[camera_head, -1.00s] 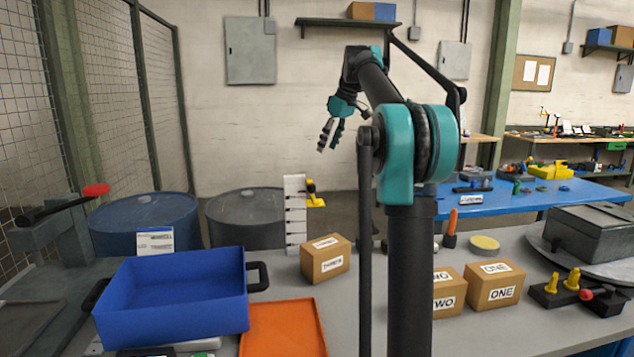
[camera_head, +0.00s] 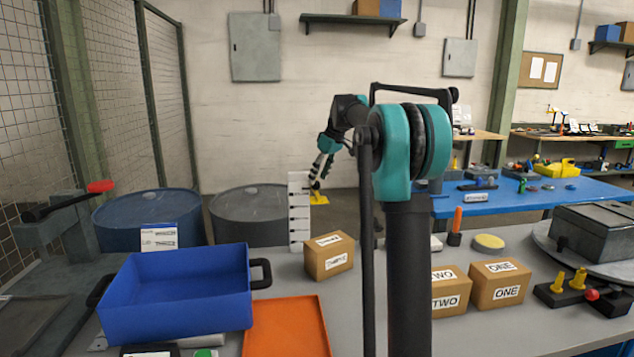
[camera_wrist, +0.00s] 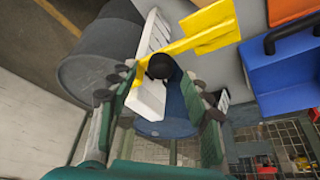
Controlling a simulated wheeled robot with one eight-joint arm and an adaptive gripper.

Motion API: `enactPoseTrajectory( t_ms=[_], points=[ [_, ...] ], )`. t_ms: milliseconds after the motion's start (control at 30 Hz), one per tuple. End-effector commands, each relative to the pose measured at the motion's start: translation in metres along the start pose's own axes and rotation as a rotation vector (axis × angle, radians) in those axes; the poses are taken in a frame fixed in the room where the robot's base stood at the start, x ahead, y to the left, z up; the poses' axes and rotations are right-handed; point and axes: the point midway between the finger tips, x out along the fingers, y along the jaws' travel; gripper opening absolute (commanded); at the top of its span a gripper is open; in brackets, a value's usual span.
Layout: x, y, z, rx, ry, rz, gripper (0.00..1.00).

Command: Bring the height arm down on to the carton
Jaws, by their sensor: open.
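The yellow height arm (camera_head: 319,199) sits high on a white marked post (camera_head: 299,225), clear above the carton labelled THREE (camera_head: 329,257) in the head view. My gripper (camera_head: 318,174) is at the arm's level, close to the post. In the wrist view my gripper (camera_wrist: 162,76) is open, its two fingers on either side of a black knob (camera_wrist: 161,65) on the yellow arm (camera_wrist: 210,28). I cannot tell whether either finger touches the knob. The white post (camera_wrist: 150,95) runs behind it. I cannot make out the carton in the wrist view.
A blue bin (camera_head: 180,300) and an orange tray (camera_head: 288,330) lie in front of the post. Cartons TWO (camera_head: 447,291) and ONE (camera_head: 498,284) stand to the right. Two drums, blue (camera_head: 148,217) and dark grey (camera_head: 248,213), stand behind the bench.

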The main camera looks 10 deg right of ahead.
Motion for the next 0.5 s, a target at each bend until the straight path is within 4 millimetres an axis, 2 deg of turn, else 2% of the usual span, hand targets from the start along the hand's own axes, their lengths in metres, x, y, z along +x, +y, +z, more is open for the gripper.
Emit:
enactPoseTrajectory(
  t_ms=[200, 500],
  points=[
    [0.022, 0.000, 0.000, 0.000, 0.000, 0.000, 0.49],
    [0.026, 0.000, 0.000, 0.000, 0.000, 0.000, 0.49]
  ],
)
